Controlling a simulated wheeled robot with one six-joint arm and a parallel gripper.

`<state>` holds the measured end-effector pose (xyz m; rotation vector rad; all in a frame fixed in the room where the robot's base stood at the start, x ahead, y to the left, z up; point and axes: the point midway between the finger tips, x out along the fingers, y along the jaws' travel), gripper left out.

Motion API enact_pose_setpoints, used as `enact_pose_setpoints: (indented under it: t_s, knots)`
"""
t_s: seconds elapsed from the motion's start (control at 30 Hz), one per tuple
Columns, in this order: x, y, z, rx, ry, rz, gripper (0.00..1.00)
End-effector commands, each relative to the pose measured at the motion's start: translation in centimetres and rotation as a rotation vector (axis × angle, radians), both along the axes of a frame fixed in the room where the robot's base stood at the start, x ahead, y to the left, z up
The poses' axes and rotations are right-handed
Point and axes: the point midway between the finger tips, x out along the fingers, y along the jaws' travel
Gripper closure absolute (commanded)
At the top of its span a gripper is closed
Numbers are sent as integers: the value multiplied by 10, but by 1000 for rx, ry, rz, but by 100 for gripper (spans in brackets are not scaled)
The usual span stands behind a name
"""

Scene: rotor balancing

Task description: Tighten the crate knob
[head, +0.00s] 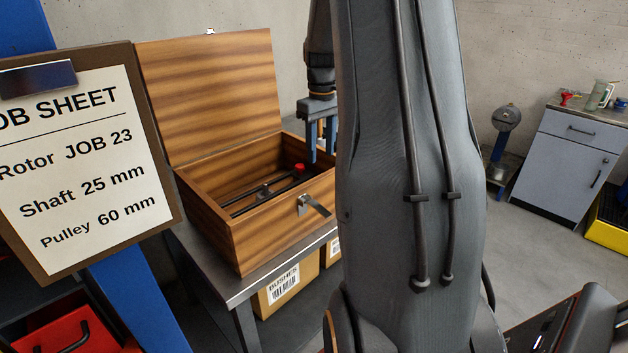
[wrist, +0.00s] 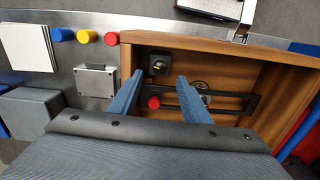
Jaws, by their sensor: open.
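The wooden crate (head: 262,232) stands on a metal bench with its lid (head: 215,95) open. A red knob (head: 299,169) sits inside it, at the end of a dark bar frame (head: 262,190). In the wrist view the red knob (wrist: 153,102) shows between my blue fingers, closer to the left one. My gripper (head: 321,156) is open above the right part of the crate, apart from the knob. In the wrist view my gripper (wrist: 160,77) has its fingers spread, with nothing held between them. My arm hides part of the crate's right side in the head view.
A metal latch (head: 313,205) sticks out from the crate's front. A small dark block (wrist: 157,66) sits in a crate corner. Red and yellow caps (wrist: 87,37) and a metal box (wrist: 97,80) lie beside the crate. A job sheet board (head: 85,165) stands at left.

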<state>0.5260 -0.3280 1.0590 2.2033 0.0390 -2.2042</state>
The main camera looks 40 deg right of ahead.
Motion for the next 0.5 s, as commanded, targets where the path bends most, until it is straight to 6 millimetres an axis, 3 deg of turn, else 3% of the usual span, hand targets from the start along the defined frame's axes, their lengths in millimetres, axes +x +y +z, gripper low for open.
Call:
enact_pose_setpoints:
  t_s: [0.27, 0.5]
  knots:
    - [4, 2, -19, 1, 1, 4, 57]
    - [3, 3, -53, 2, 3, 5, 57]
